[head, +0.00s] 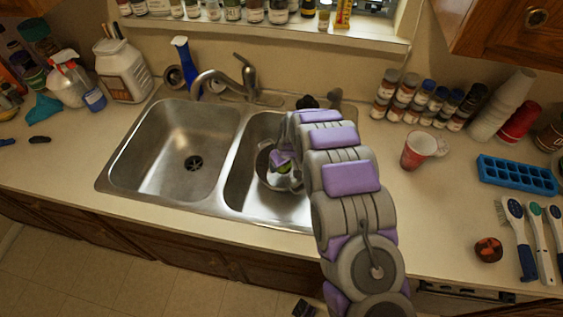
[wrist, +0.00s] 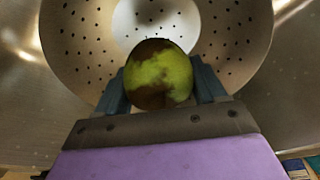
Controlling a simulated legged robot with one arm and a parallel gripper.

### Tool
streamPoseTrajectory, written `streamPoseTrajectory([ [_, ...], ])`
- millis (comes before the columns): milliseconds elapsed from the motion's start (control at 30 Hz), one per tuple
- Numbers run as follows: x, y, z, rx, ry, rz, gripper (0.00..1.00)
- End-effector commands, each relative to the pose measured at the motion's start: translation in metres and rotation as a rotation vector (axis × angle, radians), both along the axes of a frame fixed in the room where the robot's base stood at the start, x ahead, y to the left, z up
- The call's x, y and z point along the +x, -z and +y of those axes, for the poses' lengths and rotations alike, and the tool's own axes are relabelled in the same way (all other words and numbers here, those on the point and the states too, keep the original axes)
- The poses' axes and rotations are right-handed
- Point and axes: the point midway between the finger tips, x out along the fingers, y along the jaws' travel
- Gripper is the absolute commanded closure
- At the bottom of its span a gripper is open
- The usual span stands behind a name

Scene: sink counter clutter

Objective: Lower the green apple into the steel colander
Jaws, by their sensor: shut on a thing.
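The green apple (wrist: 158,75), green with brown patches, is between the two fingers of my gripper (wrist: 160,88) in the wrist view. The gripper is shut on it. The steel colander (wrist: 85,45), with many small holes, lies beyond the apple in the wrist view. In the head view the colander (head: 265,168) sits in the right sink basin, partly hidden by my arm. My gripper (head: 283,170) is over the colander there, with a bit of green apple showing. I cannot tell whether the apple touches the colander.
The left basin (head: 160,150) is empty. The faucet (head: 225,80) stands behind the basins. A red cup (head: 415,150), a blue ice tray (head: 517,175) and brushes (head: 518,235) are on the right counter. Bottles and a white jug (head: 122,70) stand at the left.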

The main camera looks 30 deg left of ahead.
Motion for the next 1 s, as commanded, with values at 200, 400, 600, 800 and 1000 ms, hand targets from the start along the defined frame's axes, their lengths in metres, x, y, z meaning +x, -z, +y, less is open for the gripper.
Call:
streamPoseTrajectory([
  [200,0.0,0.003,0.0,0.0,0.0,0.0,0.66],
  [400,0.0,0.006,0.0,0.0,0.0,0.0,0.66],
  [600,0.0,0.008,0.0,0.0,0.0,0.0,0.66],
  [800,0.0,0.011,0.0,0.0,0.0,0.0,0.66],
  [1000,0.0,0.014,0.0,0.0,0.0,0.0,0.66],
])
